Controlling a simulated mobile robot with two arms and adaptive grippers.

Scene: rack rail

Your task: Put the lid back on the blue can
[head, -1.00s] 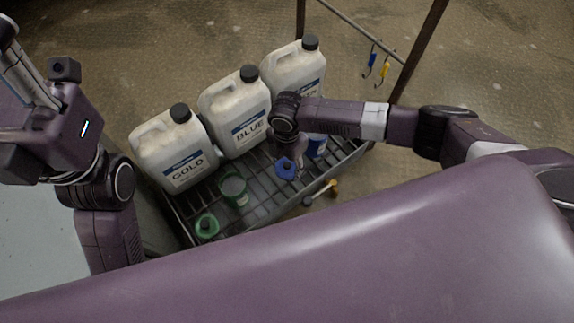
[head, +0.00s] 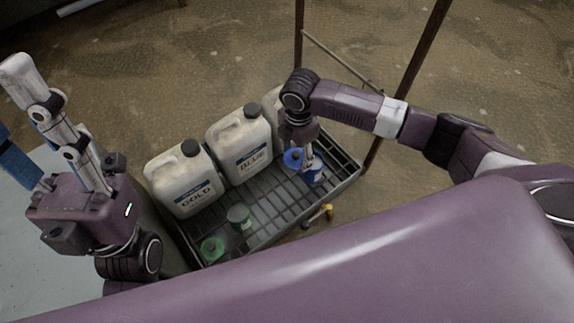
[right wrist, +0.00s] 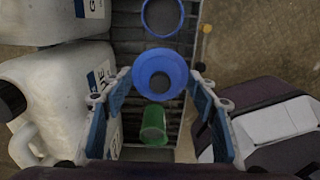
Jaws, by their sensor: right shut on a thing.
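The blue lid (head: 293,158) is held in my right gripper (head: 304,157), above the rack shelf. In the right wrist view the lid (right wrist: 145,68) sits between the fingertips of the right gripper (right wrist: 160,78), and its middle shows a round opening or knob. The blue can (head: 314,175) stands on the shelf near its right end, close beside the gripper. In the right wrist view the open rim of the can (right wrist: 146,22) is beyond the lid and apart from it.
White jugs labelled GOLD (head: 186,190) and BLUE (head: 238,148) line the back of the shelf, with a third partly hidden behind my right arm. A green can (head: 238,217) and green lid (head: 212,248) sit front left. A yellow-ended tool (head: 328,211) is by the front edge.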

